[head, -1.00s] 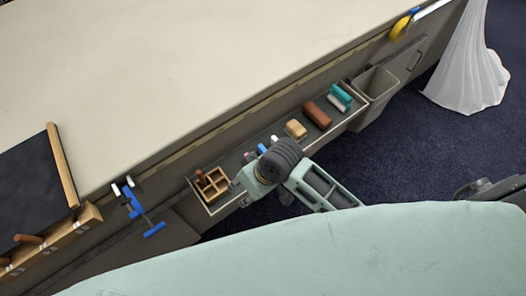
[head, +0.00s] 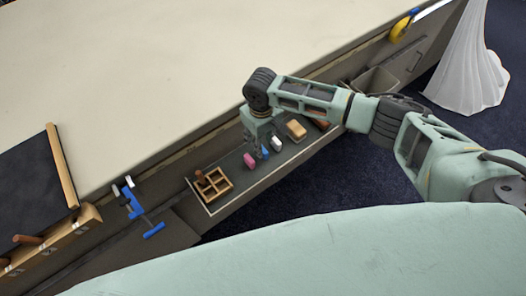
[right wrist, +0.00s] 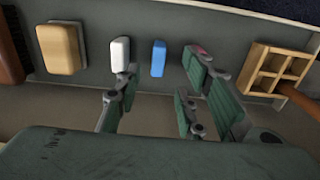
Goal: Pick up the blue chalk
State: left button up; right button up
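The blue chalk (right wrist: 158,58) lies on the dark tray between a white chalk (right wrist: 120,53) and a pink chalk (right wrist: 201,51). In the head view the blue chalk (head: 265,153) is small, close beside my gripper. My right gripper (right wrist: 158,88) is open and empty, its fingers spread on either side of the blue chalk in the wrist view. A finger partly covers the pink chalk there. In the head view my right gripper (head: 259,148) hangs over the tray. Whether it touches the chalk cannot be told. My left gripper is not in view.
A wooden divided box (head: 220,188) stands at the tray's left end. A tan block (head: 296,129) and a partly hidden brown block lie to the right. The long table (head: 180,80) runs behind the tray, and a bin (head: 375,82) is beyond my arm.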

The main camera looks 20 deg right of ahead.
jog(key=f, duration=0.6)
jog(key=shift+s+d+f+p, duration=0.1)
jog(key=shift+d+f+p, duration=0.1)
jog(key=shift+p, duration=0.1)
grip_shut()
